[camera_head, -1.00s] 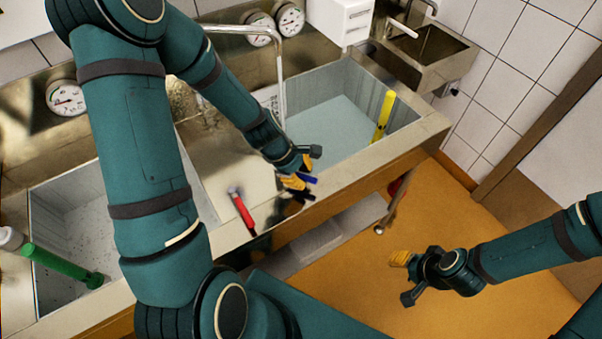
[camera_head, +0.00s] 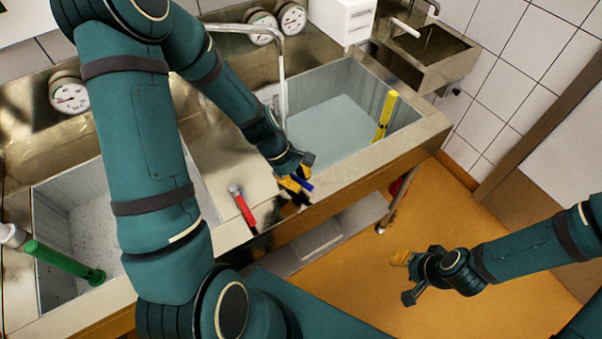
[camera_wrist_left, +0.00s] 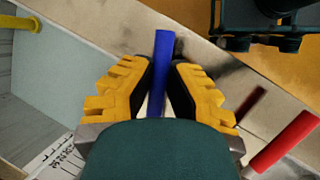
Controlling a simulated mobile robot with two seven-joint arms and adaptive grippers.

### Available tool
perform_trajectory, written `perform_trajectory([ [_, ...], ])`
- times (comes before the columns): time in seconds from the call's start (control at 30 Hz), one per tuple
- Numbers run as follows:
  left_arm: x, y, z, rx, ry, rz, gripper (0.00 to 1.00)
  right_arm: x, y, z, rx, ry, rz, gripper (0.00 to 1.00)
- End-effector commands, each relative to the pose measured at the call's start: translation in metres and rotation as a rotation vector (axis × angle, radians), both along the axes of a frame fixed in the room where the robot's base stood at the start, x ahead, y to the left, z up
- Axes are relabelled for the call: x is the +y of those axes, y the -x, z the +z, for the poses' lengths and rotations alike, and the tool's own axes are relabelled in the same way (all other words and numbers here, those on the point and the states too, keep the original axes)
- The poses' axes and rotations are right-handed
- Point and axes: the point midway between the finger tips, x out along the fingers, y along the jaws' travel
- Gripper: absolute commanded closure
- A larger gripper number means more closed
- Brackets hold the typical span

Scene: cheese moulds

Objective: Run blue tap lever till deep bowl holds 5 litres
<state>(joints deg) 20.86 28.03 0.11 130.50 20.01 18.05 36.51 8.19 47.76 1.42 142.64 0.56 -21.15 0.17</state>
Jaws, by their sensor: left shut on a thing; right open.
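The blue tap lever (camera_head: 303,184) sits on the front ledge, right of a red lever (camera_head: 242,207). My left gripper (camera_head: 291,181) is shut around the blue lever. The wrist view shows the blue lever (camera_wrist_left: 163,55) between the yellow fingers (camera_wrist_left: 160,90), its outer end sticking out past them. The deep bowl on the right (camera_head: 412,109) has a pale, flat blue-grey surface inside. A bent metal spout (camera_head: 282,75) reaches over its left side; I cannot make out a stream. My right gripper (camera_head: 404,279) is open and empty over the orange floor.
A yellow upright piece (camera_head: 385,115) stands in the right bowl. A left basin (camera_head: 75,225) has a green bar (camera_head: 65,262) across it. Round dials (camera_head: 291,18) line the back wall. A scale plate (camera_wrist_left: 60,155) shows beside the right bowl. A small steel sink (camera_head: 425,55) is behind.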

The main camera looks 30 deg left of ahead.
Motion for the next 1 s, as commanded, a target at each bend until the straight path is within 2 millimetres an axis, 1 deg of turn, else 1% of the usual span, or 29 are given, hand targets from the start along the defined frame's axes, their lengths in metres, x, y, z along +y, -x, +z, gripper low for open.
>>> perform_trajectory([
  [0.03,-0.001,0.005,-0.002,0.009,0.004,-0.041,1.0,0.0,0.0,0.001,0.0,0.0,0.0,0.53],
  [0.2,0.002,0.013,-0.002,0.01,0.003,-0.164,1.0,0.0,0.0,0.003,0.0,-0.001,0.0,0.53],
  [0.5,0.006,0.023,-0.002,0.011,0.005,-0.317,1.0,0.0,0.0,0.005,0.0,-0.001,0.0,0.53],
  [0.7,0.008,0.025,-0.002,0.01,0.004,-0.359,1.0,0.0,0.0,0.006,0.0,-0.001,0.0,0.53],
  [1.0,0.008,0.026,-0.003,0.011,0.005,-0.367,1.0,0.0,0.0,0.006,0.0,-0.001,0.0,0.53],
])
